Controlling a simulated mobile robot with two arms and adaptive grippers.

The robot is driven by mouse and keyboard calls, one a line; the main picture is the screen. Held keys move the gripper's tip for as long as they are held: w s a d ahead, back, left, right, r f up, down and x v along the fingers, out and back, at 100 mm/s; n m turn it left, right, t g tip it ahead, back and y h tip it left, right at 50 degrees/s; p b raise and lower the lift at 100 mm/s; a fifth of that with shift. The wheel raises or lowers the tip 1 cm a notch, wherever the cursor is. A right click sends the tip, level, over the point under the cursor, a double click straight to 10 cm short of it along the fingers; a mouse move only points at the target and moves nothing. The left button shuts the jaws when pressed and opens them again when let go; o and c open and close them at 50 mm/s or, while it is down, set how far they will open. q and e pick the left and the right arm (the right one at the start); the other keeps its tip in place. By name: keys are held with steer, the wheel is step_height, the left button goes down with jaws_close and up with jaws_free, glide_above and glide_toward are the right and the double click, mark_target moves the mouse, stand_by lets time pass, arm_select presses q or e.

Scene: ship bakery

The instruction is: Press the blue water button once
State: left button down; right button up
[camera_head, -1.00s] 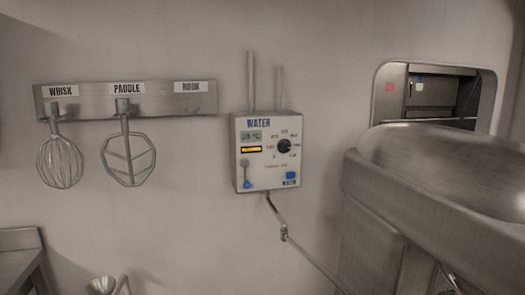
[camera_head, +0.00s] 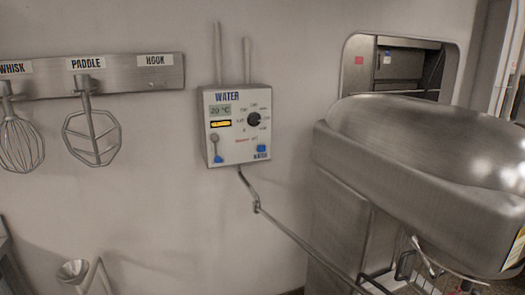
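The water control box (camera_head: 236,126) is mounted on the wall, with a "WATER" label, a small display reading about 20 °C, and a black dial (camera_head: 253,119). The blue water button (camera_head: 261,149) is at the box's lower right. A lever with a blue end (camera_head: 217,158) is at its lower left. Neither of my grippers shows clearly in the head view, so their distance from the button cannot be seen.
A large metal mixer (camera_head: 420,150) stands at the right. A pipe (camera_head: 290,236) runs from the box down toward it. A rack (camera_head: 120,75) with a whisk (camera_head: 20,140) and paddle (camera_head: 92,135) hangs at the left. A metal funnel (camera_head: 72,271) is at lower left.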

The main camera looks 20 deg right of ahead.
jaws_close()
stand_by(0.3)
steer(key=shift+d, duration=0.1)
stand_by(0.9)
